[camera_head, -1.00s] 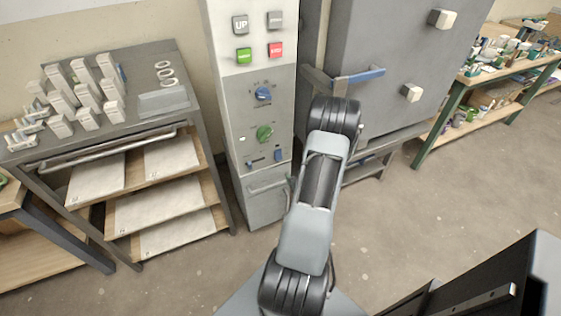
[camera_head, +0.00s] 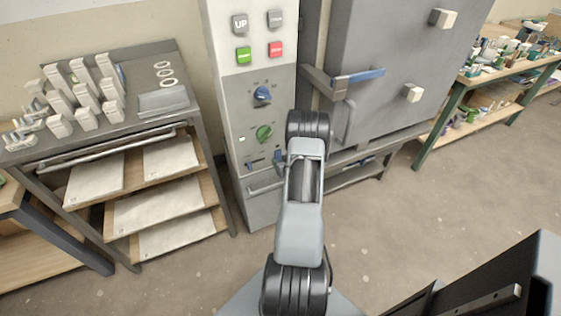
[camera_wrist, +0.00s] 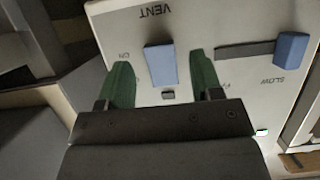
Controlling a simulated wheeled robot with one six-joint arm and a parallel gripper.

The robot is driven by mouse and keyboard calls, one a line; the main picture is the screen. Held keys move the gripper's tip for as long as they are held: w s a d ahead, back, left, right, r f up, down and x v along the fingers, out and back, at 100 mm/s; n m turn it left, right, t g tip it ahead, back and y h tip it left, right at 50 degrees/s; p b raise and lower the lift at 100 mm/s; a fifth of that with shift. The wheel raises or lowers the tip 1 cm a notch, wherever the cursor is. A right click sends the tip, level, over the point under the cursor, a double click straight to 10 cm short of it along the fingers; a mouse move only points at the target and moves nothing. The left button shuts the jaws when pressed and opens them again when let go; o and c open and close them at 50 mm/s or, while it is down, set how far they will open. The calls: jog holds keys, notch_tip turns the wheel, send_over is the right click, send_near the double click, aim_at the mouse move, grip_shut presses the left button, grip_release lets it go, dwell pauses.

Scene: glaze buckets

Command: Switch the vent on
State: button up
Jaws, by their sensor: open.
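The blue vent switch (camera_wrist: 160,64) sits on the pale panel under an upside-down VENT label, with ON lettering to its left and partly covered OFF lettering to its right in the wrist view. A small dark indicator (camera_wrist: 168,95) is beside it. My gripper (camera_wrist: 163,72) is open, its green fingers on either side of the switch, with gaps visible on both sides. I cannot tell which position the switch is in. In the head view the switch (camera_head: 279,156) shows at the panel's lower right, beside my arm; my gripper is hidden behind my arm there.
A blue slider (camera_wrist: 291,50) marked SLOW is to the right in the wrist view. Above on the control column are a green knob (camera_head: 264,133) and a blue knob (camera_head: 262,95). The kiln door's blue handle (camera_head: 358,77) is near my arm. A shelf cart (camera_head: 110,131) stands left.

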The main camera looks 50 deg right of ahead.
jog(key=shift+w+d+f, duration=0.2)
jog(key=shift+w+f, duration=0.05)
jog(key=shift+w, duration=0.35)
jog(key=c, duration=0.9)
jog(key=t+b, duration=0.1)
jog(key=b, duration=0.2)
jog(key=t+h+b, duration=0.1)
jog(key=b, duration=0.3)
jog(key=f+t+b, duration=0.1)
jog(key=t+b, duration=0.1)
jog(key=b, duration=0.1)
jog(key=shift+w+h+b, duration=0.2)
jog(key=shift+h+b, duration=0.2)
jog(key=shift+c, duration=0.2)
jog(key=o, duration=0.9)
jog(key=shift+o, duration=0.2)
jog(key=shift+d, duration=0.1)
